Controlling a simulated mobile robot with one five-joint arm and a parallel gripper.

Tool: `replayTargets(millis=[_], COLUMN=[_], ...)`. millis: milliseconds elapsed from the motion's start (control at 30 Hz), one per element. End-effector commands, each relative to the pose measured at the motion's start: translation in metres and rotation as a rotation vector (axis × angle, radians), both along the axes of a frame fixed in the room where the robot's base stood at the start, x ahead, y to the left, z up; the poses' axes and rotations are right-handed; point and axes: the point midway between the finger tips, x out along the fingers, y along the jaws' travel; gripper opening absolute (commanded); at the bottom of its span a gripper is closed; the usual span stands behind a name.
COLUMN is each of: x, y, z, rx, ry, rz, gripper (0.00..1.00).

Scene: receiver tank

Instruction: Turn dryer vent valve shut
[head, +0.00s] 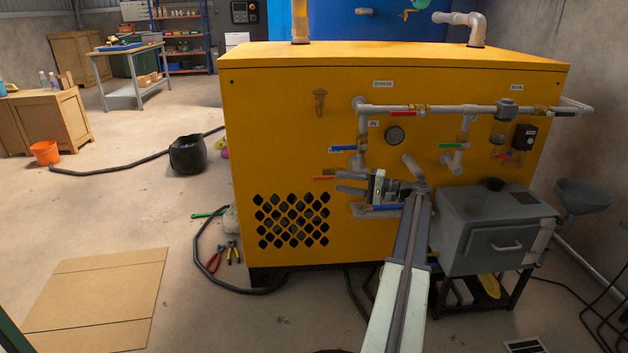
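The yellow dryer cabinet (285,130) carries grey pipework with several coloured lever valves. I see no readable vent label, so I cannot tell for sure which valve is the vent. A red-orange lever (322,178) shows just left of my gripper (338,181), and its right part is hidden. My gripper points left in front of the cabinet, with its two fingers apart. I cannot tell whether the fingers touch the lever. A blue lever (343,149) is just above the gripper, and another blue lever (384,208) is just below it, partly behind my arm.
A red lever (402,113) sits on the upper pipe, and a green lever (452,146) is right of the gauge (394,135). A grey box (492,232) on a stand is close to my arm's right. Pliers (232,252) and a black hose (207,272) lie on the floor.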

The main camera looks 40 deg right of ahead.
Motion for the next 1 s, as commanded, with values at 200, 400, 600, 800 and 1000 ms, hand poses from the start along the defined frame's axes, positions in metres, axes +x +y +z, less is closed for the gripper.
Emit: replayTargets(millis=[200,400,600,800,1000], x=[0.008,0.043,0.066,0.07,0.071], y=[0.004,0.022,0.034,0.037,0.037], z=[0.001,0.001,0.001,0.001,0.001], rx=[0.002,0.002,0.001,0.001,0.001], ry=[-0.004,-0.004,-0.003,-0.003,-0.003], rz=[0.0,0.002,0.002,0.001,0.002], gripper=[0.37,0.37,0.37,0.37,0.12])
